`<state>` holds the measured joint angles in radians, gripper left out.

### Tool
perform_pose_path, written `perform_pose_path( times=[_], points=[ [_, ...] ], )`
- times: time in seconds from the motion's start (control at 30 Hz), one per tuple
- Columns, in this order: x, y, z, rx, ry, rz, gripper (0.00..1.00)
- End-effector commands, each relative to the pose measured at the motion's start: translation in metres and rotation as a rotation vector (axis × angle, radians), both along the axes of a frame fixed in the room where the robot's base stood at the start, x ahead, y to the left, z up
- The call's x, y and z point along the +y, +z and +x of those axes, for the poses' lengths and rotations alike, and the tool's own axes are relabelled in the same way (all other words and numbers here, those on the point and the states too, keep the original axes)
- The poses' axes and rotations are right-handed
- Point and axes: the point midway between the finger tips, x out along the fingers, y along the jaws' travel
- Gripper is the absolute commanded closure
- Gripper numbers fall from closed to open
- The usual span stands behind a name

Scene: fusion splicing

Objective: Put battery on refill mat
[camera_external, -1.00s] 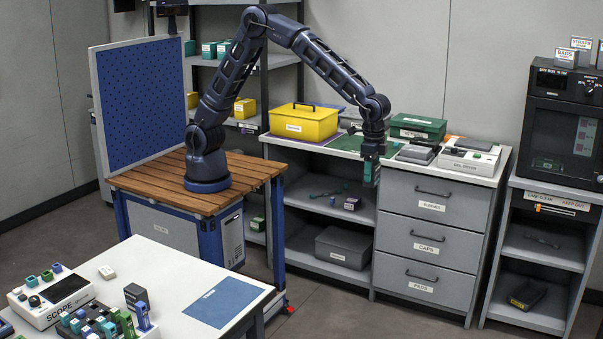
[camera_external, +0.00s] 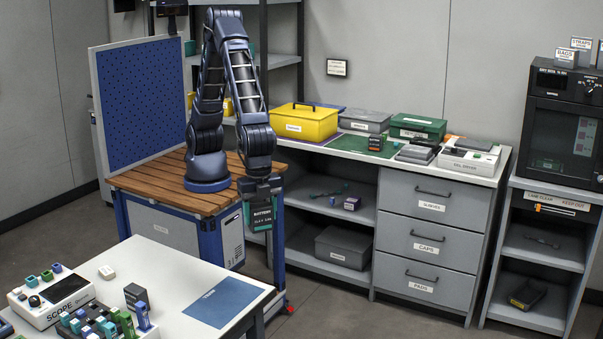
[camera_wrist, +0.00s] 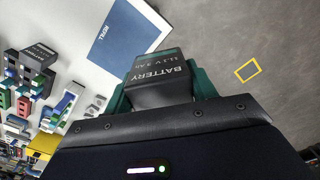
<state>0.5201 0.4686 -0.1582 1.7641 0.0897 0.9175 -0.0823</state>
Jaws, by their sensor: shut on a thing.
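The battery (camera_external: 262,217) is a dark block with white lettering. It also shows in the wrist view (camera_wrist: 160,72), where the word BATTERY is readable upside down. My gripper (camera_external: 263,192) is shut on it, with green finger pads on both sides in the wrist view (camera_wrist: 163,92). It hangs in the air in front of the wooden bench. A blue mat (camera_external: 225,302) lies on the white table at front; it also shows in the wrist view (camera_wrist: 122,35). A green mat (camera_external: 349,144) lies on the back counter.
A dark block (camera_external: 376,143) stands on the green mat. A yellow box (camera_external: 303,122) and a green box (camera_external: 418,127) flank that area. The white table (camera_external: 165,265) holds a scope (camera_external: 50,300) and several small parts at left. The blue mat is bare.

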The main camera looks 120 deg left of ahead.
Motion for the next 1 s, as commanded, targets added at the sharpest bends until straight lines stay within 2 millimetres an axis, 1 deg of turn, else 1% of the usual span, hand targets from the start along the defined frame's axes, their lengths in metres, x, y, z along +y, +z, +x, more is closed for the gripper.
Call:
perform_pose_path(
  times=[0.03,0.1,0.2,0.33,0.47,0.57,1.0],
  points=[
    [-0.016,0.000,-0.013,-0.001,-0.033,-0.001,0.76],
    [-0.033,-0.001,-0.029,-0.001,-0.070,-0.001,0.76],
    [-0.052,-0.002,-0.046,-0.001,-0.111,-0.001,0.76],
    [-0.065,-0.003,-0.060,-0.001,-0.143,-0.001,0.76],
    [-0.069,-0.012,-0.065,0.000,-0.153,0.000,0.76],
    [-0.069,-0.029,-0.065,0.000,-0.154,0.000,0.76],
    [-0.069,-0.125,-0.065,0.001,-0.153,0.000,0.76]
  ],
)
